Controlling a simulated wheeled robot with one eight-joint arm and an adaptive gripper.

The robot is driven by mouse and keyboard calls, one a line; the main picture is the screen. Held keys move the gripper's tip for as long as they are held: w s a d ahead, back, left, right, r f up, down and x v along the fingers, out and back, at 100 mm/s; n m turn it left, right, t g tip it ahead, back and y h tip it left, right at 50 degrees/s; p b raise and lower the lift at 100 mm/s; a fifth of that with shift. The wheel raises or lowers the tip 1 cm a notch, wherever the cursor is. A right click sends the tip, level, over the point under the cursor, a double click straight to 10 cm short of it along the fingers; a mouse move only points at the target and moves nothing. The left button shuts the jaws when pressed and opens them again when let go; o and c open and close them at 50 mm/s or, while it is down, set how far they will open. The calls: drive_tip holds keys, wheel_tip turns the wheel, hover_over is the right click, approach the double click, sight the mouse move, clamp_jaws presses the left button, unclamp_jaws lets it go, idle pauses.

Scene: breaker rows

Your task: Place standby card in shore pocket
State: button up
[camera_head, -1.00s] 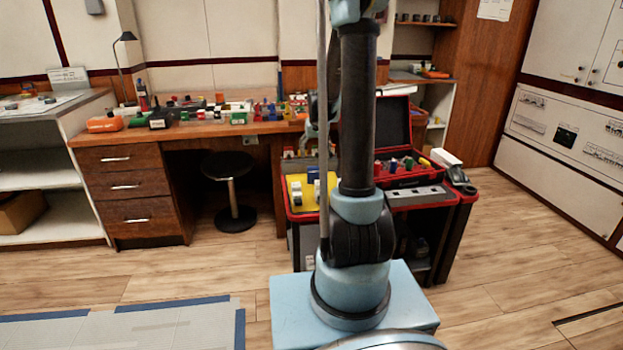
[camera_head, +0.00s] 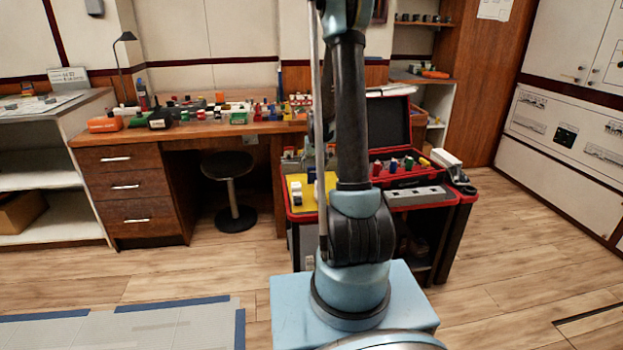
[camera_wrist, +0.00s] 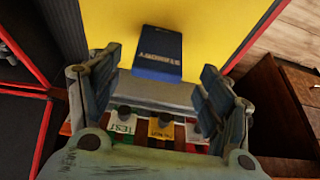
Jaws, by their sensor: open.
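The standby card (camera_wrist: 158,52) is dark blue with STANDBY lettering and lies on a yellow surface (camera_wrist: 208,30) in the wrist view. My gripper (camera_wrist: 160,66) is open, with one finger on each side of the card and a gap to both. In the head view a small blue thing (camera_head: 311,175), perhaps this card, shows on the yellow panel (camera_head: 297,207). Below the card in the wrist view is a row of coloured tags, one white and green marked TEST (camera_wrist: 123,125) and one yellow (camera_wrist: 161,128). I cannot make out a pocket marked shore.
The yellow panel sits at the left of a red-edged cart (camera_head: 385,200) with an open case (camera_head: 374,122) behind. Coloured handles and a grey strip (camera_head: 418,196) are at its right. A cluttered wooden desk (camera_head: 190,132) and stool (camera_head: 228,166) stand left. My arm hides part of the cart.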

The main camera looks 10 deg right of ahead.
sight(314, 167)
drive_tip(key=shift+x, duration=2.1)
drive_tip(key=shift+d, duration=0.15)
drive_tip(key=c, duration=1.2)
drive_tip(key=shift+c, duration=0.2)
